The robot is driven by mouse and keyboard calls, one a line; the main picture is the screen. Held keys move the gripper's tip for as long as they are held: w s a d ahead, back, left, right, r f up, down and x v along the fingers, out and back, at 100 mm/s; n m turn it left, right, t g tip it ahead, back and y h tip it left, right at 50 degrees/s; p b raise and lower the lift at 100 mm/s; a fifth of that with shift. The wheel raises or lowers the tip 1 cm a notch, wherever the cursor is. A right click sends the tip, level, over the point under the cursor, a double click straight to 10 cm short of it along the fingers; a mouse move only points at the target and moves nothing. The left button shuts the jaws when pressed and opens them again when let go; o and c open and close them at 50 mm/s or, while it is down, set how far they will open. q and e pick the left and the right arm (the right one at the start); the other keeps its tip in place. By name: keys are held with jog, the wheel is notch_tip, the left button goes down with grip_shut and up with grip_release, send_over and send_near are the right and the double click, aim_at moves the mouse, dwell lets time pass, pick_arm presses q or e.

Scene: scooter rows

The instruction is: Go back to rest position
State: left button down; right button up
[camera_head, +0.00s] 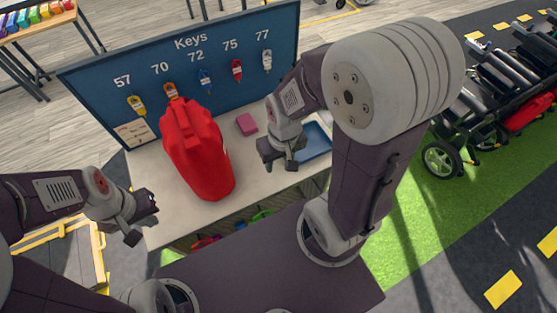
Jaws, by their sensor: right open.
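My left gripper (144,222) is left of the table, near its left front edge. Its two fingers stand apart with nothing between them. My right gripper (280,163) is over the table, between the red bag and the blue tray, with its fingers pointing down. It is open and no held thing shows in it. My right arm's large upper links cover part of the table's right side and the floor behind it.
A red bag (197,150) stands on the white table (250,180). A pink block (246,124) and a blue tray (317,140), partly hidden, lie there. A blue key board (120,77) with several keys stands behind. Scooters (475,128) stand at the right.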

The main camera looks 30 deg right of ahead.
notch_tip(320, 180, down, 10)
jog(key=b, duration=0.9)
jog(key=shift+r+b, duration=0.2)
jog(key=shift+b, duration=0.1)
